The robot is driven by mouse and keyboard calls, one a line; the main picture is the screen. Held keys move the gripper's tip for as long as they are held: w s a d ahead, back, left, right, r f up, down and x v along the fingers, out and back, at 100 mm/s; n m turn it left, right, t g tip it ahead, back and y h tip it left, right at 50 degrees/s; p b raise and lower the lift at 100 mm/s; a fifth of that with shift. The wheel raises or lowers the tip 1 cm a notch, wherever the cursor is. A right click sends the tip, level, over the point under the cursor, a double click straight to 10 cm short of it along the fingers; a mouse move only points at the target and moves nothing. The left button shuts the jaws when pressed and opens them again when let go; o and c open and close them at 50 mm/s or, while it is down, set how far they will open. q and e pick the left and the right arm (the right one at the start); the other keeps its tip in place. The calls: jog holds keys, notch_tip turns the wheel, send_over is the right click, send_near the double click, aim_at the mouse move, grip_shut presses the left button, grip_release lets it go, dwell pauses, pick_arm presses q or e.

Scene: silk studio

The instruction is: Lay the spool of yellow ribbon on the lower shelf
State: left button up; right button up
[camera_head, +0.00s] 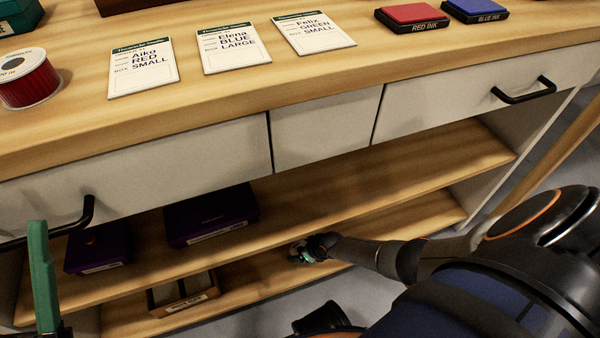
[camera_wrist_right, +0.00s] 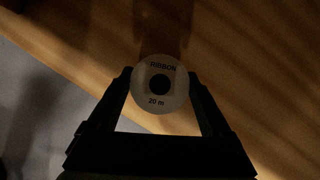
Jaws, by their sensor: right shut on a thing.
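My right gripper (camera_head: 302,253) is shut on the spool of ribbon (camera_wrist_right: 160,102), with one finger on each side of it. In the right wrist view the spool's pale round end, marked RIBBON 20 m, faces the camera; the ribbon's colour is too dark to tell. In the head view the spool is small and mostly hidden by the gripper. The gripper is low at the front of the lower shelf (camera_head: 250,283); I cannot tell whether the spool touches wood. One green finger of my left gripper (camera_head: 42,280) shows at the left edge.
Two dark purple boxes (camera_head: 212,214) stand on the upper shelf (camera_head: 420,195), at left. A divided open box (camera_head: 182,295) sits on the lower shelf, left of my right gripper. Drawers with black handles (camera_head: 524,91) are above. The counter holds cards, ink pads and a red spool (camera_head: 27,80).

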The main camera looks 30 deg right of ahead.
jog(key=f+b, duration=0.1)
jog(key=f, duration=0.1)
jog(key=f+b, duration=0.1)
jog(key=b, duration=0.1)
jog(key=shift+w+f+b, duration=0.2)
jog(key=shift+f+b, duration=0.1)
jog(key=shift+f, duration=0.05)
jog(key=shift+r, duration=0.1)
jog(key=shift+a, duration=0.1)
jog(key=o, duration=1.2)
jog(key=shift+c, duration=0.2)
